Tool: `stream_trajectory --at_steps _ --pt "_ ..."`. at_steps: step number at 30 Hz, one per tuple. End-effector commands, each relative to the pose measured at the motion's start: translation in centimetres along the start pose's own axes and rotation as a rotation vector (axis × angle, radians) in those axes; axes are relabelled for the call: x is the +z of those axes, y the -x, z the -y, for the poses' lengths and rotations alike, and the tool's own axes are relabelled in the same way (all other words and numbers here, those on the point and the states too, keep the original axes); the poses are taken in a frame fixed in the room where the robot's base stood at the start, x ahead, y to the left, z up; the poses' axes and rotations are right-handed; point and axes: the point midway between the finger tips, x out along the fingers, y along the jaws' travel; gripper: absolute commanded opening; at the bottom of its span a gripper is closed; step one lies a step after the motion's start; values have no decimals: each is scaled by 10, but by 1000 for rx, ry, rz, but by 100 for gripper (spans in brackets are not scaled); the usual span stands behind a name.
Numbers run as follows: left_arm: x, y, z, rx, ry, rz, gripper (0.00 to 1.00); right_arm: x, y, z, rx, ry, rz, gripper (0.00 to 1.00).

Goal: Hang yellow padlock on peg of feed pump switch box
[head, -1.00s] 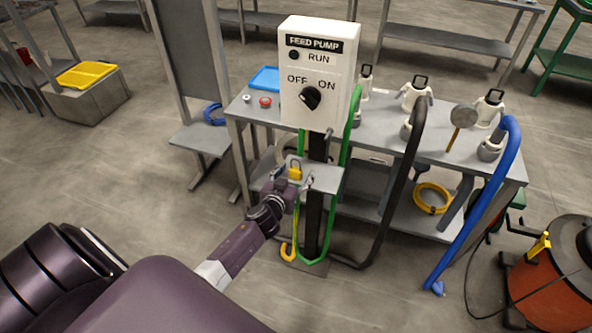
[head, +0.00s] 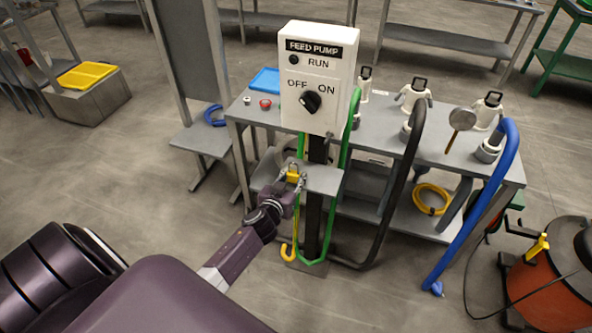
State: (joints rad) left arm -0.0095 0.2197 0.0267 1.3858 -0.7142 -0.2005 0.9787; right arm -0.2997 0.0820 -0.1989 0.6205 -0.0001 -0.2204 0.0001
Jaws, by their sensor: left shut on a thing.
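The yellow padlock (head: 293,177) is between the fingers of my left gripper (head: 292,183), which is shut on it. Its shackle points up. The gripper is at the small grey shelf (head: 322,181) on the post under the feed pump switch box (head: 319,78). The white box has a RUN lamp and a black knob (head: 310,101) between OFF and ON. The padlock is below the box and apart from it. I cannot make out the peg. My right gripper is not in view.
A green hose (head: 345,150) loops down beside the post, and a yellow hook (head: 286,250) hangs below the shelf. A grey bench (head: 385,132) with white fittings and a mallet (head: 463,118) stands behind. An orange drum (head: 548,285) is at right.

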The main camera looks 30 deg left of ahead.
Motion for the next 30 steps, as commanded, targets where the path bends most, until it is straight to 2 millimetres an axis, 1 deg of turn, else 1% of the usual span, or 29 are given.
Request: stream_trajectory --at_steps 1,18,22,30 --pt "-4 6 0 0 1 1 10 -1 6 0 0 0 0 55" --pt "-16 48 0 0 0 0 10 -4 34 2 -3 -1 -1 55" --pt "-16 51 0 0 0 -1 10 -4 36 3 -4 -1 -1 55" --pt "-16 51 0 0 0 -1 10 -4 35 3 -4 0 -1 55"
